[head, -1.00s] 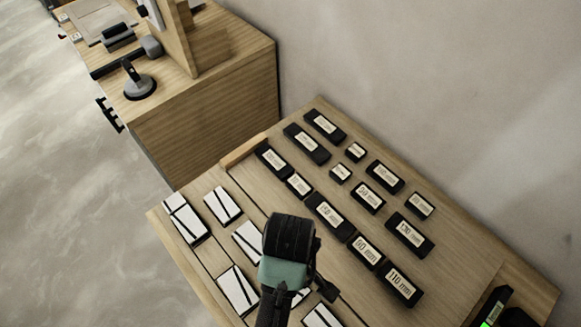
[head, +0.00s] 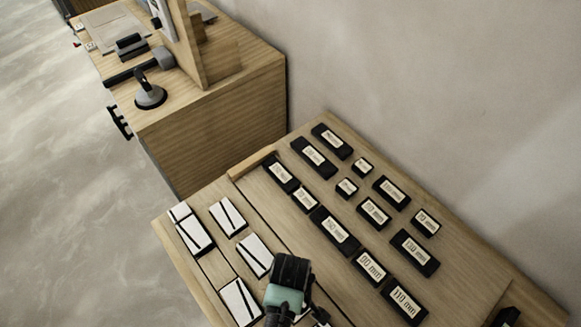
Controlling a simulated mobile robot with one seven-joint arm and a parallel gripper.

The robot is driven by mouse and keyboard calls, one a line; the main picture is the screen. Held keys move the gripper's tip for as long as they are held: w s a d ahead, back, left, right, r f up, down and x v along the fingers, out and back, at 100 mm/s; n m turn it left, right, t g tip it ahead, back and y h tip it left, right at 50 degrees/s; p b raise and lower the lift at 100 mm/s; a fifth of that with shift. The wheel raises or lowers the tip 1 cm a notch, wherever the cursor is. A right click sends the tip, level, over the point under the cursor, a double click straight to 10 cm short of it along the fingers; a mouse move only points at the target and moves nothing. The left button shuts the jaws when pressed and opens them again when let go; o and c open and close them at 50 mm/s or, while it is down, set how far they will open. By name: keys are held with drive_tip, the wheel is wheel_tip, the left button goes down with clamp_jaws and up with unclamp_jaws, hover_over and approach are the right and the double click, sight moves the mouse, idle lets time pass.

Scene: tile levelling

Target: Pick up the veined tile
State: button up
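Several white tiles with dark diagonal veins lie on the left part of the near wooden table. One veined tile (head: 190,229) is at the far left, another (head: 227,216) is to its right, one (head: 255,256) is nearer the middle, and one (head: 240,301) is close to the front. My arm's dark and teal end shows at the bottom, just right of the front tiles. My gripper's fingers are hidden beneath it, so I cannot tell their state or whether they touch a tile. Any tile directly under the arm is hidden.
Several black blocks with millimetre labels, such as the 110 mm block (head: 404,299), stand in rows on the right of the table. A wooden cabinet (head: 215,130) with a suction-cup tool (head: 150,95) stands behind.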

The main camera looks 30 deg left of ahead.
drive_tip(key=shift+c, duration=0.3)
drive_tip(key=c, duration=1.4)
drive_tip(key=shift+r, duration=0.2)
